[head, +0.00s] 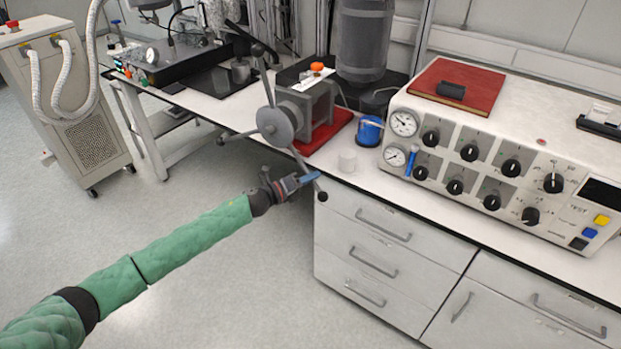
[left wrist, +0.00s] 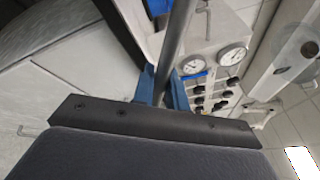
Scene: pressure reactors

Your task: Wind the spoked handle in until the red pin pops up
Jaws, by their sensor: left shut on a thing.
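The spoked handle (head: 276,124) is a grey hub with long spokes ending in dark knobs, on the front of a grey clamp-like body (head: 318,102) on a red base (head: 326,133). One spoke points up, one left and one down to the right. My left gripper (head: 309,179) has blue fingers shut on the lower-right spoke near its knob. In the left wrist view the grey spoke (left wrist: 176,45) runs between the blue fingers. An orange-red knob (head: 317,67) sits on a white plate on top of the body; I cannot tell whether it is the red pin. My right gripper is out of view.
A control panel with gauges and black knobs (head: 480,160) fills the bench at right. Drawers (head: 385,250) lie below. The floor before the handle is clear.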

